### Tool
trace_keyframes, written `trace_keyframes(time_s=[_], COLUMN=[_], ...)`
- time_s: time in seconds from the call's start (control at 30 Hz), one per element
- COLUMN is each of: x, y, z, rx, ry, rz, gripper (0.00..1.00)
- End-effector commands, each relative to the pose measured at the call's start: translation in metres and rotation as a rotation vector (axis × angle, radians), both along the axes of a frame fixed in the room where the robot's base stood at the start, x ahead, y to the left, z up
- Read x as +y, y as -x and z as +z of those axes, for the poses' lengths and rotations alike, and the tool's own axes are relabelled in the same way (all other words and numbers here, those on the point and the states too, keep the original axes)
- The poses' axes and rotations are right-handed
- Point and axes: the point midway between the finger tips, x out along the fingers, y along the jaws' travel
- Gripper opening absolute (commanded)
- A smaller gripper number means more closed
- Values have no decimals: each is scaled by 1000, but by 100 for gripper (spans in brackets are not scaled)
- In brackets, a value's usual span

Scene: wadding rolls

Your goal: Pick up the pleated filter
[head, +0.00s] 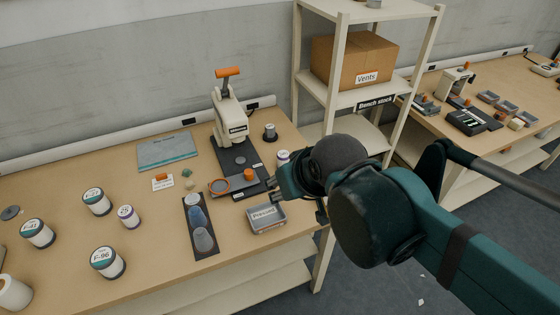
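I cannot pick out a pleated filter with certainty at this size. The nearest candidates are translucent blue cup-like pieces (203,240) on a dark strip (206,255) near the front of the bench. My gripper (271,184) is at the right part of the bench, near the right end of the press's dark base. It is seen from the side and is small, so its opening is unclear, and I see nothing held in it. My arm hides part of the bench's right edge.
A lever press (229,118) with an orange handle stands at the back. A tray marked "Pressed" (266,218) lies just below my gripper. Several labelled rolls (108,262) stand at the left. A shelf (340,70) with a "Vents" box (353,62) rises behind my arm.

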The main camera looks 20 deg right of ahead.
Motion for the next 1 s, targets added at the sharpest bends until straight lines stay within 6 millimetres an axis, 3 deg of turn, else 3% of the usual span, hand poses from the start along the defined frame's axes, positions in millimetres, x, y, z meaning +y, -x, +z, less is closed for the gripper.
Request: trace_keyframes(time_s=[1.0], x=[-2], y=[-2], z=[0], rx=[12], ry=[23], rz=[22], gripper=[46])
